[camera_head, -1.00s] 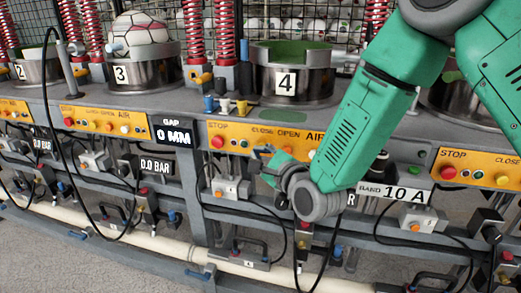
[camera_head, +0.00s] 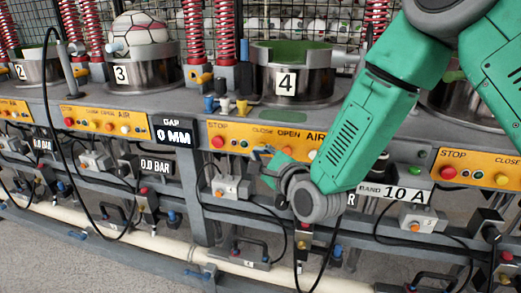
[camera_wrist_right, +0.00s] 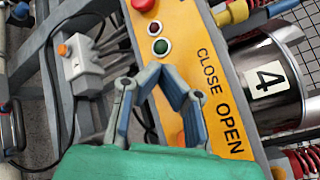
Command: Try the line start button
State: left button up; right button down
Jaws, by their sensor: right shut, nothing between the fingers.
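My right gripper (camera_head: 262,154) is shut and empty in front of the orange button panel (camera_head: 330,146) under the pot marked 4. In the right wrist view its fingertips (camera_wrist_right: 163,73) meet just below a green button (camera_wrist_right: 161,47), apart from it in the picture; whether they touch the panel I cannot tell. A small dark red button (camera_wrist_right: 155,28) and a big red STOP button (camera_wrist_right: 144,4) sit beyond the green one. In the head view the STOP button (camera_head: 218,142) is left of the gripper. No label reading line start is legible. My left gripper is out of view.
A grey box with an orange button (camera_head: 222,186) hangs below the panel, left of the gripper. The pot marked 4 (camera_head: 310,83) stands above. Black cables (camera_head: 285,240) loop below. A second STOP panel (camera_head: 480,168) is at the right.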

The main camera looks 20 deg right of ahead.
jog(key=shift+s+a, duration=0.25)
jog(key=shift+s, duration=0.1)
jog(key=shift+s, duration=0.1)
jog(key=shift+s+a, duration=0.7)
jog(key=shift+s, duration=0.3)
jog(key=shift+s+a, duration=0.7)
jog(key=shift+s, duration=0.3)
jog(key=shift+f, duration=0.1)
